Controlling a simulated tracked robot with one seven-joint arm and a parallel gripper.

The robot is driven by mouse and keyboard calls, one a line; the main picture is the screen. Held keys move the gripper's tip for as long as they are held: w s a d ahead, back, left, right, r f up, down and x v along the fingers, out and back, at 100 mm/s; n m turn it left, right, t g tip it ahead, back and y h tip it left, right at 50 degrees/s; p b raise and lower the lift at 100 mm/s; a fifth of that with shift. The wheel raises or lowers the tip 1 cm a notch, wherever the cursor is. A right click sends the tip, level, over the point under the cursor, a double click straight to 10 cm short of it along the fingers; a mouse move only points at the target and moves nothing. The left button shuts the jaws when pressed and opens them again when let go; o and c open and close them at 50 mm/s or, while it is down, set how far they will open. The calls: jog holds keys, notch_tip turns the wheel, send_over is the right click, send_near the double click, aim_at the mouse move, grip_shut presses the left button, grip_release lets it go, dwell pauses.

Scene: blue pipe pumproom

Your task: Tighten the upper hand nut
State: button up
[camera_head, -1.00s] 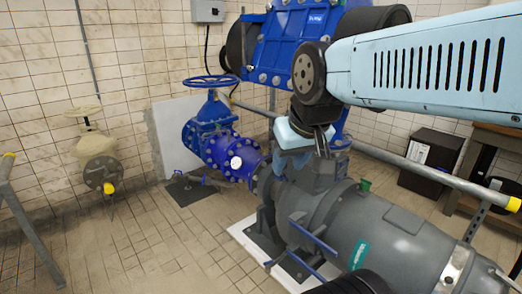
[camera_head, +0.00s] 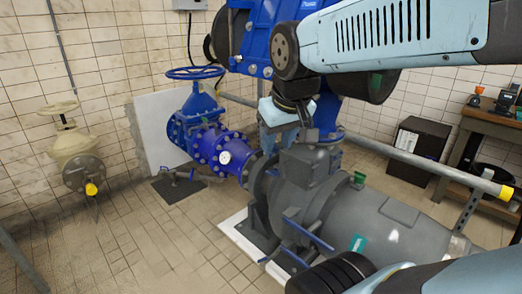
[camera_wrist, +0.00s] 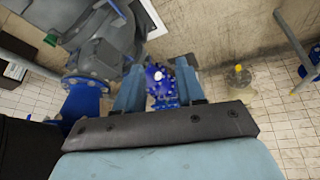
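My gripper (camera_head: 268,138) is in the air above and behind the grey pump (camera_head: 390,222), under my bent arm. In the wrist view, my gripper's two blue fingers (camera_wrist: 160,66) stand apart with nothing held between them. The upper bar looks like the upper hand nut, but I cannot be sure. My gripper is well above both bars and not touching them.
A blue valve with a handwheel (camera_head: 195,73) and blue pipe (camera_head: 222,155) stands left of the pump. A beige valve (camera_head: 78,155) is by the left wall. A grey rail (camera_head: 420,160) with a yellow end runs behind the pump. The tiled floor (camera_head: 150,250) at lower left is clear.

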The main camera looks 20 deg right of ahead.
jog(key=w+d+f+n+g+h, duration=0.25)
jog(key=w+d+f, duration=0.25)
jog(key=w, duration=0.5)
jog(key=w+d+f+n+g+h, duration=0.1)
jog(key=w+d+f+n+h, duration=0.25)
jog(key=w, duration=0.75)
jog(key=w+d+f+n+g+h, duration=0.2)
jog(key=w+d+f, duration=0.3)
jog(key=w, duration=0.5)
jog(key=w+f+n+t+h, duration=0.75)
jog(key=w+f+n, duration=0.55)
jog(key=w+f, duration=0.9)
jog(key=shift+g+h, duration=0.4)
jog(key=shift+h, duration=0.05)
jog(key=x, duration=0.4)
jog(key=f+x, duration=0.1)
jog(key=x, duration=0.4)
jog(key=s+x, duration=0.1)
jog(key=x, duration=0.3)
jog(key=shift+w+d+f, duration=0.15)
jog(key=shift+d+f, duration=0.15)
jog(key=shift+d, duration=0.15)
jog(key=shift+c, duration=0.2)
